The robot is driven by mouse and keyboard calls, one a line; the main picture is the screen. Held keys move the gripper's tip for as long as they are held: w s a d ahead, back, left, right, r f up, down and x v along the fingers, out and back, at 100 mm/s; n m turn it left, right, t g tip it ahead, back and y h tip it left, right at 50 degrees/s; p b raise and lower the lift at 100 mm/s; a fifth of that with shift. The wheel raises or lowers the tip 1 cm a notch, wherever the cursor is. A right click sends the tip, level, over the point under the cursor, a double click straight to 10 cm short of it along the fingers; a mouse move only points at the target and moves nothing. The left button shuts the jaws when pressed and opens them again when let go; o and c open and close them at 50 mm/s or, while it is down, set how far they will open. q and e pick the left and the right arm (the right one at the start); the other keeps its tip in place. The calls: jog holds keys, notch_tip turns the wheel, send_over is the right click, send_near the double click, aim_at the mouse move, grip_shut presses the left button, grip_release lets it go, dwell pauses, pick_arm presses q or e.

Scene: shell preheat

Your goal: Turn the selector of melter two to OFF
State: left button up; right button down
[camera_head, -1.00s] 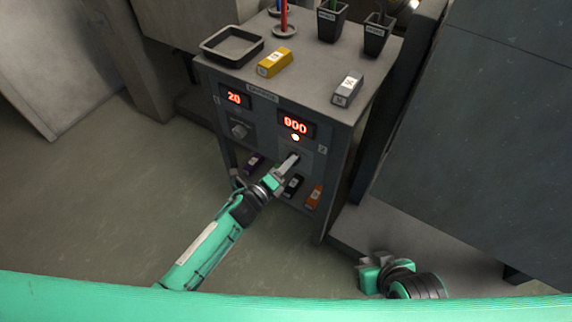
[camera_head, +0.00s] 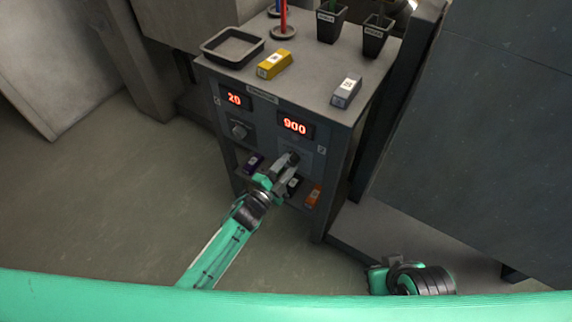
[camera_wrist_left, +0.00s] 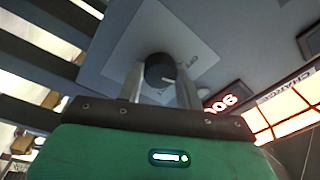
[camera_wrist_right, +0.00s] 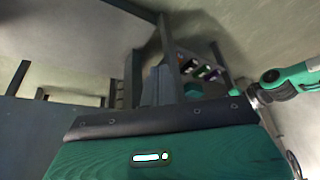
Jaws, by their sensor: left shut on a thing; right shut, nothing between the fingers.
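The cabinet (camera_head: 335,165) carries two red displays. The left display (camera_head: 233,98) reads 20 and the right display (camera_head: 295,126) reads 900. Below the right one is the selector of melter two, mostly hidden behind my left gripper (camera_head: 289,161) in the head view. In the left wrist view the selector (camera_wrist_left: 159,69) is a dark round knob with a pale line, on a light plate. My left gripper is shut on it, a finger on each side. No lit lamp shows under the 900. My right gripper (camera_wrist_right: 160,88) is shut and empty, away from the cabinet.
Another knob (camera_head: 239,131) sits under the left display. On the cabinet top are a dark tray (camera_head: 232,60), a yellow block (camera_head: 274,64), a grey block (camera_head: 346,90) and dark pots (camera_head: 331,24).

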pick_arm(q)
jog(key=shift+n, duration=1)
jog(key=shift+f+n+t+y+p, duration=0.1)
jog(key=shift+n+t+y+p, duration=0.2)
jog(key=shift+n, duration=0.75)
jog(key=shift+n+y+p, duration=0.1)
jog(key=shift+n+p, duration=0.25)
jog(key=shift+n, duration=0.7)
pick_arm(e)
jog(key=shift+s+d+f+g, duration=0.1)
jog(key=shift+d+f+g, duration=0.1)
jog(key=shift+f, duration=0.2)
jog(key=shift+s+d+f+g, duration=0.1)
jog(key=shift+d+f+g, duration=0.1)
jog(key=shift+f, duration=0.2)
jog(key=shift+a+f, duration=0.1)
jog(key=shift+f, duration=0.1)
pick_arm(q)
jog(key=o, duration=1)
jog(key=shift+d, duration=0.1)
pick_arm(e)
jog(key=shift+w, duration=0.1)
pick_arm(q)
jog(key=shift+s, duration=0.15)
pick_arm(e)
jog(key=shift+r, duration=0.1)
